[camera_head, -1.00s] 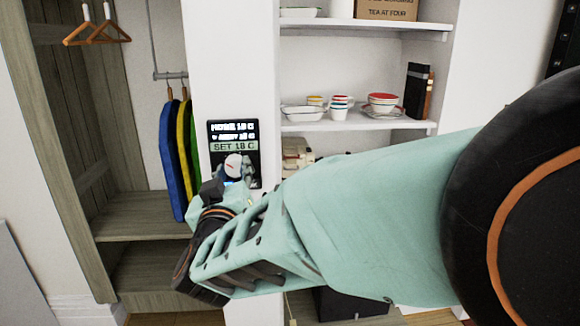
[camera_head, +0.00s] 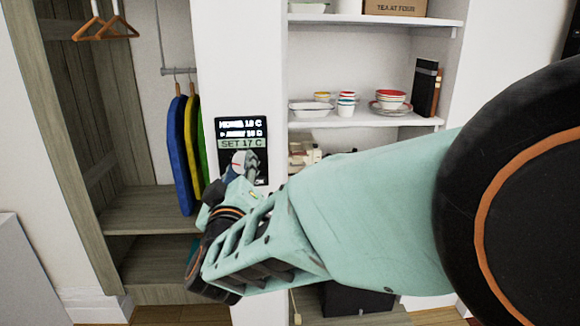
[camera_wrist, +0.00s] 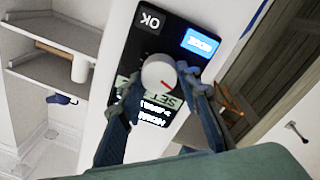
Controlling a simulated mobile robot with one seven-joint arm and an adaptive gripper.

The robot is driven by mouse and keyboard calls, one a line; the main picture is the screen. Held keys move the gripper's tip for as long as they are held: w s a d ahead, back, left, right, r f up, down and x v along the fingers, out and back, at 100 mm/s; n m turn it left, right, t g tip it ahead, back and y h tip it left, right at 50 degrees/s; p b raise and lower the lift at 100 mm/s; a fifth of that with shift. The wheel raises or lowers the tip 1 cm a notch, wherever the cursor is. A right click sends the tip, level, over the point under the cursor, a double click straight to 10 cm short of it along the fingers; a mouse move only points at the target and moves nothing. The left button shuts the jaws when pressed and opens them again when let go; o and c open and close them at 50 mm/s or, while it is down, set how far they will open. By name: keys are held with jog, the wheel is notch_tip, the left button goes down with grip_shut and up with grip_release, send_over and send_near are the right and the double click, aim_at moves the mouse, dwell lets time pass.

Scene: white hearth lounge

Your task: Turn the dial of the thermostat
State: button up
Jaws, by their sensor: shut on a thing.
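The thermostat (camera_head: 241,133) is a black panel on the white wall pillar, with lines of white text. Its highlighted line reads "SET 17 C" in the head view. Its pale round dial (camera_wrist: 159,74) has a red mark and shows in the wrist view, where the panel (camera_wrist: 142,50) appears turned over, with an "OK" key and a blue key. My gripper (camera_head: 240,166) is at the dial, its two fingers on either side of it. In the wrist view my gripper (camera_wrist: 160,84) is shut on the dial. The fingers hide part of the panel's lower half in the head view.
A wooden wardrobe (camera_head: 150,210) with blue, yellow and green garments (camera_head: 180,150) stands left of the pillar. Shelves (camera_head: 365,118) with bowls, cups and books are on the right, behind my arm. The wall around the thermostat is clear.

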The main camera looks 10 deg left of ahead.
jog(key=o, duration=1.2)
jog(key=shift+c, duration=0.2)
